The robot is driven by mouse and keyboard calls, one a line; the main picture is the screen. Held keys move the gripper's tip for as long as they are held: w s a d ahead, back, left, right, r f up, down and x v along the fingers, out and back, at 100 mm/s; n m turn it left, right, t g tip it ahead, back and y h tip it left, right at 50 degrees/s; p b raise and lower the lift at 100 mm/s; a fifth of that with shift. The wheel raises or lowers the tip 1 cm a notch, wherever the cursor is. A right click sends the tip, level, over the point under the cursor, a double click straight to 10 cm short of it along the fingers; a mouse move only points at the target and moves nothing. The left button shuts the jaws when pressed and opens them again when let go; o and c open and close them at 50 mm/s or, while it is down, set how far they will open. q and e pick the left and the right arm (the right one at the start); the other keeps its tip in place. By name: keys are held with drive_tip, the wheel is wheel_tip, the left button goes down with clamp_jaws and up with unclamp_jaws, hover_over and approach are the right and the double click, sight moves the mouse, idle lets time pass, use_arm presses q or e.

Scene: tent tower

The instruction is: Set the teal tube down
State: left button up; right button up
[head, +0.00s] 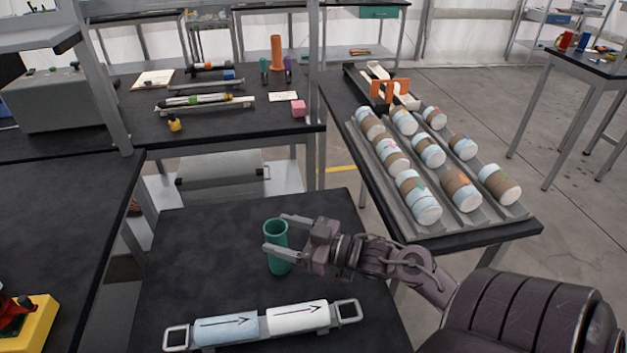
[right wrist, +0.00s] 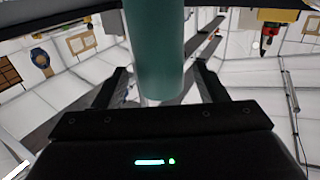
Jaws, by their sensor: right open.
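The teal tube (head: 277,250) stands upright on the dark table (head: 200,235) in front of me, its open end up. In the head view my right gripper (head: 277,233) comes in from the right, with its fingers on either side of the tube. The right wrist view shows the teal tube (right wrist: 155,50) between the open fingers (right wrist: 160,85), with a visible gap at each side. My left gripper is not in view.
A rack with two cylinders marked with arrows (head: 262,324) lies at the table's front. A tray of several capped jars (head: 515,213) stands on the right table. An orange tube (head: 277,52) stands on the back table. The near table is clear left of the teal tube.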

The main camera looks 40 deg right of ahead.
drive_tip(key=v, duration=0.8)
drive_tip(key=shift+s+d, duration=0.15)
drive_tip(key=shift+s, duration=0.2)
